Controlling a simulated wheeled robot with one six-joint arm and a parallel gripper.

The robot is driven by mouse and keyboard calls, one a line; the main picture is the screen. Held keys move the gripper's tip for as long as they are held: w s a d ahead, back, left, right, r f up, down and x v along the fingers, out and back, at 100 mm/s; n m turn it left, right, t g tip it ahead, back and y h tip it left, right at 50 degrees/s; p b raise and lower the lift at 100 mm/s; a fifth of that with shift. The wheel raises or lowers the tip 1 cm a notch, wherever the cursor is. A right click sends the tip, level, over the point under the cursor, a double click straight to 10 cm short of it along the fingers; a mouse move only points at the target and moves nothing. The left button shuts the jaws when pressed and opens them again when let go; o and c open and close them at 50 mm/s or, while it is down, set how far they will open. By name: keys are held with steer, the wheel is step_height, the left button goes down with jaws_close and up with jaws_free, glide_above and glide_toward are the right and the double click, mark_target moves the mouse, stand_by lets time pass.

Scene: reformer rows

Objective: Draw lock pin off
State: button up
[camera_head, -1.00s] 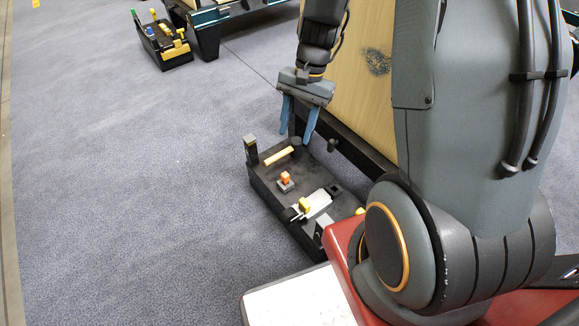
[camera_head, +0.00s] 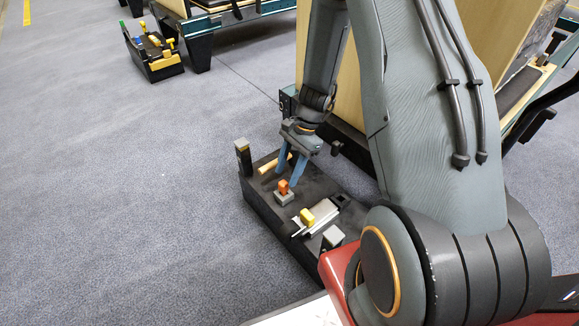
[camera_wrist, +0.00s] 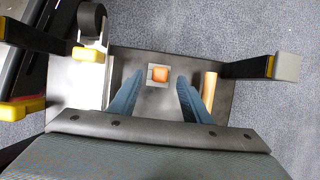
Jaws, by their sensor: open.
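An orange-topped pin (camera_head: 283,186), which looks like the lock pin, stands upright in a small grey square base on a black box (camera_head: 318,183). In the wrist view the orange top (camera_wrist: 160,75) lies between the two blue fingers. My gripper (camera_head: 288,178) is open and points down just above and behind the pin in the head view. It also shows in the wrist view (camera_wrist: 160,80), with clear gaps on both sides of the orange top. The fingers do not appear to touch the pin. The pin's lower part is hidden in its base.
A wooden bar (camera_wrist: 209,88) lies close beside the right finger in the wrist view. A grey-capped post (camera_head: 242,150) rises at the box's far end. A silver plate with a yellow knob (camera_head: 307,216) is nearer.

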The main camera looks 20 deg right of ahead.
mark_target(284, 182)
steer(key=b+x, duration=0.1)
steer(key=x, duration=0.3)
steer(key=shift+a+f+b, duration=0.15)
steer(key=shift+f+b, duration=0.25)
jaws_close()
steer(key=shift+r+p, duration=2.55)
steer(key=shift+r, duration=0.25)
